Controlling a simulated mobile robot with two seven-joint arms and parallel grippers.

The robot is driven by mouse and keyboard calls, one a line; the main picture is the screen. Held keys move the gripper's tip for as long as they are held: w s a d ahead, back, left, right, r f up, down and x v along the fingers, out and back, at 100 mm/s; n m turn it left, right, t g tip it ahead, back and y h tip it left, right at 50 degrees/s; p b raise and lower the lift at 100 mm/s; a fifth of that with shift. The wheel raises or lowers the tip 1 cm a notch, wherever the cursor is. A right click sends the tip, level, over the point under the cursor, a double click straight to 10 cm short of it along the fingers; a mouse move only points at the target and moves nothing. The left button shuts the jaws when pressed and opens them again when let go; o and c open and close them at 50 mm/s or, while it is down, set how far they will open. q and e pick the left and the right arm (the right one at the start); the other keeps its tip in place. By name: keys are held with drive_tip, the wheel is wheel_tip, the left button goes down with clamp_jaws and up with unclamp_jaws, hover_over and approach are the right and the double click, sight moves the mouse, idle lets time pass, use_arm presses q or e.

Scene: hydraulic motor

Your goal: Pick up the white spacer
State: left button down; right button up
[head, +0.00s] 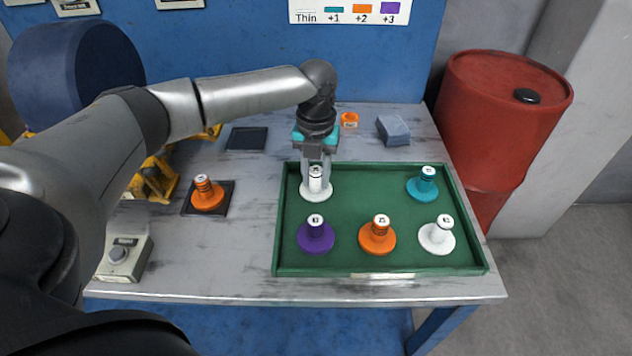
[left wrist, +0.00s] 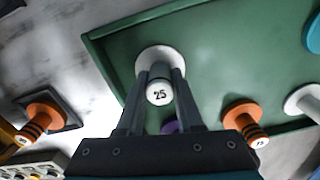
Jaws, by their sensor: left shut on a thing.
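A white spacer (head: 316,191) with a round base and a capped post stands upright at the back left of the green tray (head: 375,171). My left gripper (head: 316,178) points down over it, shut on its post with one finger on each side. The left wrist view shows the same spacer's cap, marked 25 (left wrist: 159,92), between the fingertips (left wrist: 160,76). I cannot tell whether its base touches the tray floor. A second white spacer (head: 437,238) stands at the tray's front right. My right gripper is not in view.
The tray also holds a purple spacer (head: 315,237), an orange one (head: 377,238) and a teal one (head: 422,187). Another orange spacer (head: 208,196) stands on a dark pad at left. A grey-blue block (head: 393,130) and orange ring (head: 349,119) lie behind the tray. A red barrel (head: 500,130) stands right.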

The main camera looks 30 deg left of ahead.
use_arm(q)
drive_tip(key=shift+r, duration=0.2)
drive_tip(key=shift+r, duration=0.15)
wheel_tip(320, 180, up, 7)
drive_tip(key=p, duration=0.3)
wheel_tip(320, 180, up, 7)
drive_tip(key=p, duration=0.3)
wheel_tip(320, 180, up, 5)
drive_tip(key=p, duration=0.1)
hover_over(317, 169)
drive_tip(key=shift+r, duration=0.2)
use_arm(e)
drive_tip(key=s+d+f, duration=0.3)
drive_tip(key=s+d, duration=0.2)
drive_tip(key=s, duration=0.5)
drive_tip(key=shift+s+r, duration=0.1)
